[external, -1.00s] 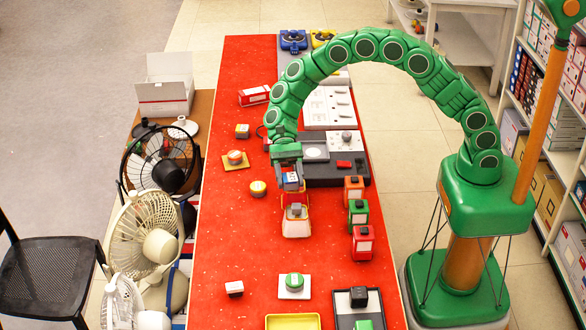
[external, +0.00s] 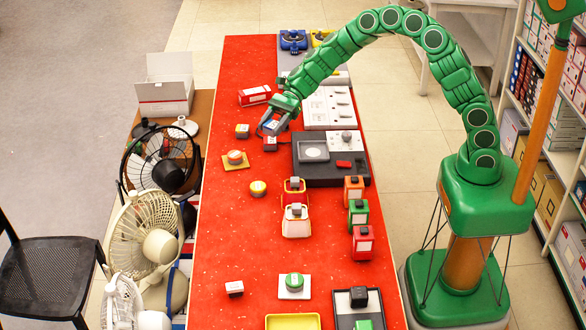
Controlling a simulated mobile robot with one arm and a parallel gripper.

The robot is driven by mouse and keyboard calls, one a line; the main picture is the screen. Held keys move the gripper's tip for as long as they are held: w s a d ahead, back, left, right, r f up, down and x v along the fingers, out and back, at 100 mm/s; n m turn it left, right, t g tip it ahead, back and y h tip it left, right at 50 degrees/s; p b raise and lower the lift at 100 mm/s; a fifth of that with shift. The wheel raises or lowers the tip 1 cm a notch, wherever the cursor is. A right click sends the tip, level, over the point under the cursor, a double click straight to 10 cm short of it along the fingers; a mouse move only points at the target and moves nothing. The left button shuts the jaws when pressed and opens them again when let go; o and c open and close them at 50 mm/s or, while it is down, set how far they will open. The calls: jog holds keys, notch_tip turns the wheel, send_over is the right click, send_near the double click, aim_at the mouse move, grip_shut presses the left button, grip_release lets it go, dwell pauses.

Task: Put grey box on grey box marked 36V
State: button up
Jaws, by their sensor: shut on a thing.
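My gripper (external: 272,127) is at the left end of the green arm, over the upper-middle part of the red table. It is shut on a small greyish box (external: 271,126) that shows between its fingers; the fingers hide much of it. Just below it in the picture is a small dark grey box with a reddish front (external: 270,145), standing on the table. I cannot read any 36V marking on it. I cannot tell whether the held box touches it or hangs above it.
A black unit with a grey plate (external: 314,152) is to the right. A yellow mat with an orange-topped thing (external: 235,158) is to the left. A red-and-white box (external: 254,96) lies behind.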

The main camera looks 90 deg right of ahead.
jog(key=s+d+r+m+t+h, duration=0.15)
jog(key=d+m+t+h, duration=0.4)
jog(key=d, duration=1.15)
send_over(242, 127)
jog(key=s, duration=0.1)
jog(key=shift+m+g, duration=0.45)
jog(key=f, duration=0.9)
jog(key=shift+s+a+f, duration=0.1)
jog(key=shift+s+a, duration=0.05)
jog(key=shift+a, duration=0.2)
jog(key=shift+w+d+f, duration=0.15)
jog(key=shift+w+f, duration=0.2)
jog(key=shift+w, duration=0.1)
jog(key=shift+w+f, duration=0.2)
jog(key=shift+f, duration=1.6)
jog(key=shift+f, duration=0.1)
jog(key=o, duration=1)
jog(key=shift+o, duration=0.2)
